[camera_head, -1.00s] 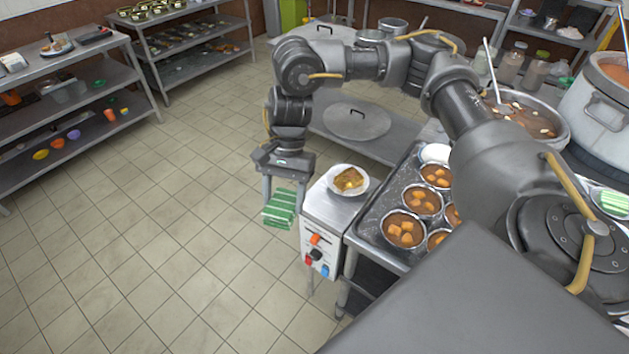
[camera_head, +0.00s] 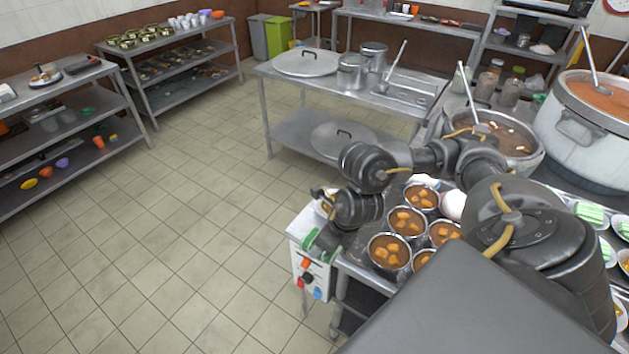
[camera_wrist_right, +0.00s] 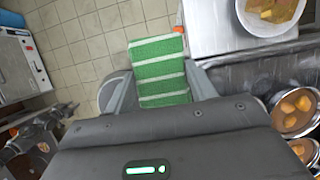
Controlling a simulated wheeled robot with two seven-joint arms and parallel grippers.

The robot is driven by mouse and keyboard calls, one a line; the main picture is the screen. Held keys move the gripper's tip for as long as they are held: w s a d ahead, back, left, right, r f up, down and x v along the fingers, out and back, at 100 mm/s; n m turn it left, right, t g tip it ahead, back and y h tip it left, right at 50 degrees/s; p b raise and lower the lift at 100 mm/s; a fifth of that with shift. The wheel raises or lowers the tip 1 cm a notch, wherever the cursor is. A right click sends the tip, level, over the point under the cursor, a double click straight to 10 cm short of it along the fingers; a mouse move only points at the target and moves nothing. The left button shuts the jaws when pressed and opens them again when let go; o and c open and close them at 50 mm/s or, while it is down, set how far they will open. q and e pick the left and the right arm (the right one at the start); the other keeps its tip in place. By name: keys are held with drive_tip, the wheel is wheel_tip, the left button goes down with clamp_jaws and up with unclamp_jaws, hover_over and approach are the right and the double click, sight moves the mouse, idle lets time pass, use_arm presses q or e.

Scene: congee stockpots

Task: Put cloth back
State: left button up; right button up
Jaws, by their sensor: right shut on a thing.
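A green cloth with white stripes (camera_wrist_right: 160,70) is held between the fingers of my right gripper (camera_wrist_right: 158,92), which is shut on it. In the head view the right gripper (camera_head: 322,243) is low over the white control box (camera_head: 312,272), and only small green bits of the cloth (camera_head: 309,239) show beside it. The wrist hides most of the cloth there. In the right wrist view the cloth overlaps the edge of the box's metal top (camera_wrist_right: 222,35); I cannot tell whether it touches it.
A plate of food (camera_wrist_right: 270,12) sits on the box top, close to the gripper. Several bowls of orange-chunk stew (camera_head: 388,251) stand on the counter to the right. Large pots (camera_head: 580,135) are farther right. The tiled floor (camera_head: 170,240) at left is clear.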

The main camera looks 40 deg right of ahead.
drive_tip(key=shift+w+d+f+b, duration=0.15)
drive_tip(key=shift+f+b, duration=0.1)
drive_tip(key=shift+b, duration=0.05)
drive_tip(key=w+d+f+b, duration=0.1)
drive_tip(key=w+d+f, duration=0.1)
drive_tip(key=w, duration=0.1)
drive_tip(key=w+d+f+b, duration=0.1)
drive_tip(key=w+d+f, duration=0.1)
drive_tip(key=w+f, duration=0.1)
drive_tip(key=w+d+f+b, duration=0.1)
drive_tip(key=w+d+f, duration=0.1)
drive_tip(key=w+f, duration=0.1)
drive_tip(key=shift+w+d+f, duration=0.1)
drive_tip(key=shift+w+d, duration=0.3)
drive_tip(key=shift+w, duration=0.3)
drive_tip(key=shift+w+d+f, duration=0.3)
drive_tip(key=shift+w+f, duration=0.15)
drive_tip(key=shift+f, duration=0.25)
wheel_tip(320, 180, down, 2)
drive_tip(key=shift+f+p, duration=0.1)
drive_tip(key=shift+p, duration=0.4)
drive_tip(key=shift+f, duration=0.35)
